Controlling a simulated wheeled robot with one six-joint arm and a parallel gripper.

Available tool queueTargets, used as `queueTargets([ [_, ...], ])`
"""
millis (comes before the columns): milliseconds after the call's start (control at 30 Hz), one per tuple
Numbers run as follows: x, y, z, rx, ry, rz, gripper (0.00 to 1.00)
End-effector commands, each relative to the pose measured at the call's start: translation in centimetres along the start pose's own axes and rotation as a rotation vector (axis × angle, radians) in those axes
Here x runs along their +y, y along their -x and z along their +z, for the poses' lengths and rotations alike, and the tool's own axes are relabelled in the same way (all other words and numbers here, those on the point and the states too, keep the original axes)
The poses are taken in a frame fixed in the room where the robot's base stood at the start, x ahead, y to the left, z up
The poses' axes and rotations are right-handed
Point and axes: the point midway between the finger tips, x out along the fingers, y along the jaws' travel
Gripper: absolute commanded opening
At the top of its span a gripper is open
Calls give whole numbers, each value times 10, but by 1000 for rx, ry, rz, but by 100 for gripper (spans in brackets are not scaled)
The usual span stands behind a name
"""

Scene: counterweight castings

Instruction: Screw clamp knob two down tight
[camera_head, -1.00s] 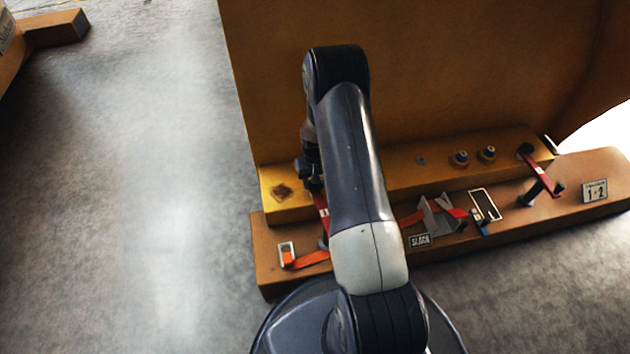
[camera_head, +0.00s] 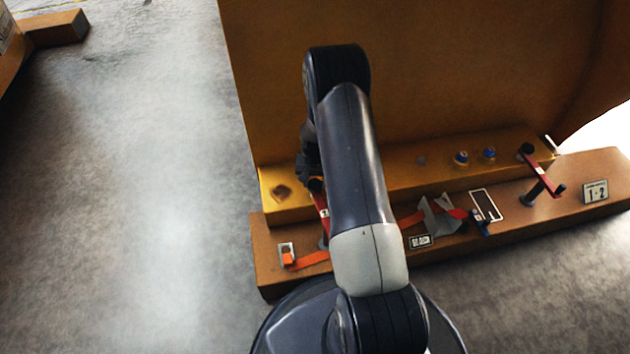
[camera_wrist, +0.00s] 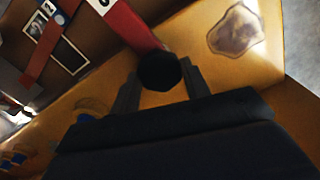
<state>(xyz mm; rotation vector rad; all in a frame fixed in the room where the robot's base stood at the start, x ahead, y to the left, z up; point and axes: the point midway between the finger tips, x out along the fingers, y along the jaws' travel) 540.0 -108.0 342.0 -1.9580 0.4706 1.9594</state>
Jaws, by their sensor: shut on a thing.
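A red clamp arm (camera_head: 322,208) stands at the left end of the brown beam, partly hidden behind my arm. Its black round knob (camera_wrist: 161,71) sits at the end of the red arm (camera_wrist: 128,22) in the wrist view, over the yellow ledge. My gripper (camera_wrist: 160,84) has one finger on each side of this knob and is shut on it. The number on the red arm is cut off. A second red clamp arm (camera_head: 541,174) with a black knob (camera_head: 527,149) stands at the right. Whether the held knob touches the ledge is hidden.
The yellow ledge (camera_head: 400,184) carries two blue-capped fittings (camera_head: 461,157). A tall brown wall rises behind.

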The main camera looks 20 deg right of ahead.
Motion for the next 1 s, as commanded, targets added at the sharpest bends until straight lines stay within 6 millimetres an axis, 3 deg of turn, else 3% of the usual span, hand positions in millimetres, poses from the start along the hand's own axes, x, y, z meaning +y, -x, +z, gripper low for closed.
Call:
queueTargets([
  [133, 0, 1, 0, 1, 1, 0, 21],
  [167, 0, 1, 0, 1, 1, 0, 46],
  [400, 0, 1, 0, 1, 1, 0, 66],
  [733, 0, 8, 0, 1, 2, 0, 66],
  [1000, 0, 60, -1, 3, 2, -1, 66],
])
